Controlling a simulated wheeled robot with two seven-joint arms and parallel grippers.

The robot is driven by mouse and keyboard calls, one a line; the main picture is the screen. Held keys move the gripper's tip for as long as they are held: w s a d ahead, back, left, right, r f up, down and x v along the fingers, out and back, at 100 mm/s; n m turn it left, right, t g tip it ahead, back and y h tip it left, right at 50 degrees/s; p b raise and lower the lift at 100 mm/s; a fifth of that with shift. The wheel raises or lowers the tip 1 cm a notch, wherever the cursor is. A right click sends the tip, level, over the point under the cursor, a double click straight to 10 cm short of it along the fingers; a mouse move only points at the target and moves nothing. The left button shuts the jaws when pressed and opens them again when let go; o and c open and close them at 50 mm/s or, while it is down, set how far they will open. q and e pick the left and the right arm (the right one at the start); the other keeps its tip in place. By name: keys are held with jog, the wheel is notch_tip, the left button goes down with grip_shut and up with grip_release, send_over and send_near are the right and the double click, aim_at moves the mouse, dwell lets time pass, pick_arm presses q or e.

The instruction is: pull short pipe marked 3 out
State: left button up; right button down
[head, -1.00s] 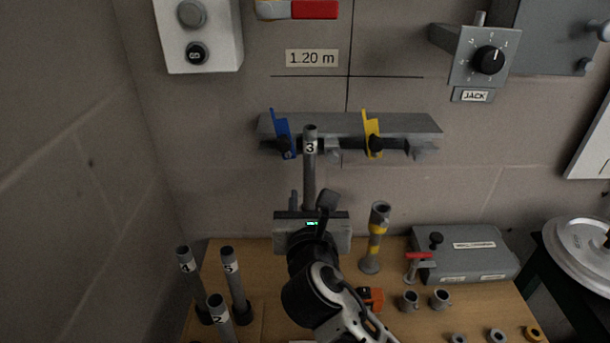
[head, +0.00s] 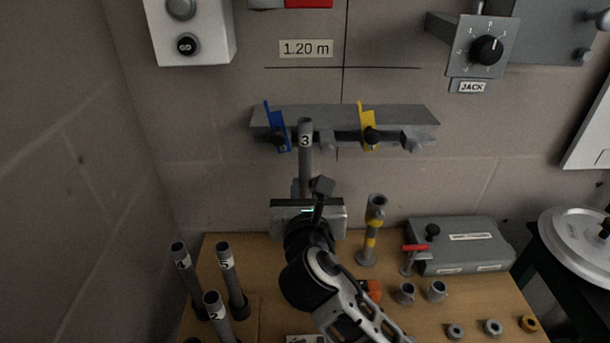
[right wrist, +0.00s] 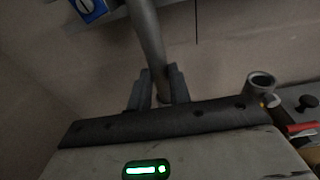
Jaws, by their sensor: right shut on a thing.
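The short pipe marked 3 (head: 305,165) is a grey tube standing upright in front of the wall bar (head: 395,118). Its top overlaps the bar beside the blue handle (head: 275,128); I cannot tell whether they touch. My right gripper (head: 304,190) is shut on the pipe's lower part. In the right wrist view the pipe (right wrist: 148,38) rises from between the two fingers (right wrist: 158,90). The pipe's lower end is mostly hidden by the gripper body. My left gripper is not in view.
Pipes marked 4 (head: 182,266), 5 (head: 229,268) and 2 (head: 215,308) stand at the table's left. A yellow-banded pipe (head: 371,235) stands right of my gripper, near a grey box (head: 465,240). Several small rings lie at front right. A yellow handle (head: 367,126) is on the bar.

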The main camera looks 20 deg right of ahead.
aim_at(305, 168)
jog(key=shift+r, duration=2)
jog(key=c, duration=1.2)
grip_release()
jog(key=shift+s, duration=0.1)
jog(key=v, duration=0.4)
jog(key=shift+s+a+f, duration=0.1)
jog(key=shift+s+f, duration=0.2)
jog(key=shift+s, duration=0.15)
